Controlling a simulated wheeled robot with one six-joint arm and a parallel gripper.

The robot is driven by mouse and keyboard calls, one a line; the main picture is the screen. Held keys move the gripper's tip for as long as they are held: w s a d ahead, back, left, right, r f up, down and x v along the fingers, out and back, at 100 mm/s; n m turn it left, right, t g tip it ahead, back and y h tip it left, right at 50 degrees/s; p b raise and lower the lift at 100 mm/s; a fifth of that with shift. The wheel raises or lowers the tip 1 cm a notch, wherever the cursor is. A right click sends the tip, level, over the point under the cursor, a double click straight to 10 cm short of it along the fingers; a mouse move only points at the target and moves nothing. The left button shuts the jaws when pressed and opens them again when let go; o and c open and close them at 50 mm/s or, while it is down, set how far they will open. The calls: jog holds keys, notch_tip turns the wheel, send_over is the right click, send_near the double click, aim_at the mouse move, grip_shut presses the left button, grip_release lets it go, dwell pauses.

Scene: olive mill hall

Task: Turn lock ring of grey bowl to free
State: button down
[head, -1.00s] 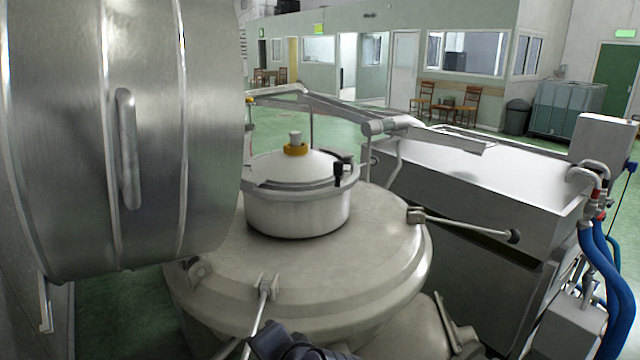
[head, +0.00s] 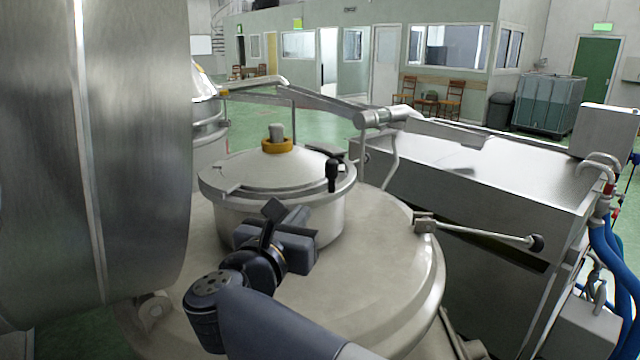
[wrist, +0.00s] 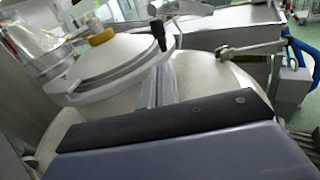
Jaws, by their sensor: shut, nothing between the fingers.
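The grey bowl (head: 290,222) stands on top of a large vessel, with a domed lid and a yellow collar (head: 277,145) under a grey knob. Its lock ring (head: 345,184) runs round the lid edge and carries a black-knobbed handle (head: 333,174) on the right. The bowl's lid (wrist: 108,55) and the black knob (wrist: 158,32) also show in the wrist view. My gripper (head: 272,209) is shut and empty, in front of the bowl's near side and left of the handle. In the wrist view my gripper (wrist: 157,72) points toward the ring; I cannot tell whether it touches.
A big metal drum (head: 90,150) fills the left side. A clamp lever with a dark ball (head: 536,242) sticks out to the right of the vessel lid (head: 375,270). A steel trough (head: 480,185) and blue hoses (head: 605,260) stand on the right.

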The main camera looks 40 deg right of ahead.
aim_at(331, 179)
jog(key=p+x, duration=0.4)
jog(key=x, duration=0.9)
jog(key=shift+w+d, duration=0.2)
jog(key=shift+d, duration=0.2)
jog(key=shift+d, duration=0.15)
